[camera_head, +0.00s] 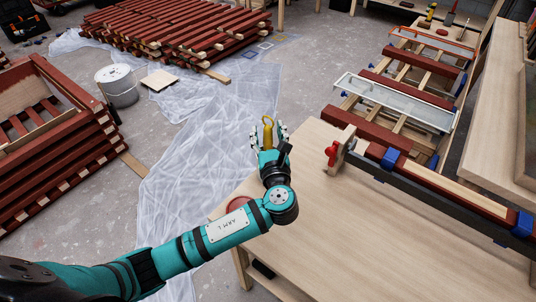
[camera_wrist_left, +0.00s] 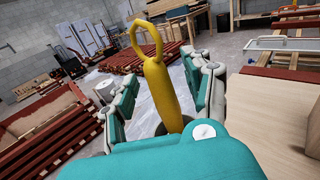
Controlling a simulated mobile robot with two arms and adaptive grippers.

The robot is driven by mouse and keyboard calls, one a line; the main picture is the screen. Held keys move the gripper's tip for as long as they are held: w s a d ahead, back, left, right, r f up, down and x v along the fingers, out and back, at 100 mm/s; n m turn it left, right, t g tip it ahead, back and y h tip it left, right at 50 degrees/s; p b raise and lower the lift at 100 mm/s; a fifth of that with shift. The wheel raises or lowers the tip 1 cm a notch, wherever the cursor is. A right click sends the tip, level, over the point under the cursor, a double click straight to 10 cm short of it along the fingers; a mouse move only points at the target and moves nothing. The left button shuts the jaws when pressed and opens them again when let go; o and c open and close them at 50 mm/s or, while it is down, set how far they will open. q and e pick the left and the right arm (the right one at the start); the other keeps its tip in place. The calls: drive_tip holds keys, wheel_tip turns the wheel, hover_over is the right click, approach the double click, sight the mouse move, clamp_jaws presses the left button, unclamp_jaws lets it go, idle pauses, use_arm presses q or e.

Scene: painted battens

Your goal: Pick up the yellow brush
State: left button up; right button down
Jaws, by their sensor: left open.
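The lower end of the brush is hidden behind my gripper body. My right gripper is not in view.
The wooden table (camera_head: 330,225) is mostly bare. A clamp (camera_head: 340,150) and a rack of red battens (camera_head: 400,95) stand at its right. A white bucket (camera_head: 118,85), a plastic sheet (camera_head: 200,150) and stacked red battens (camera_head: 165,35) are on the floor.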

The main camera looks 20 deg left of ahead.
use_arm(q)
clamp_jaws()
idle(0.6)
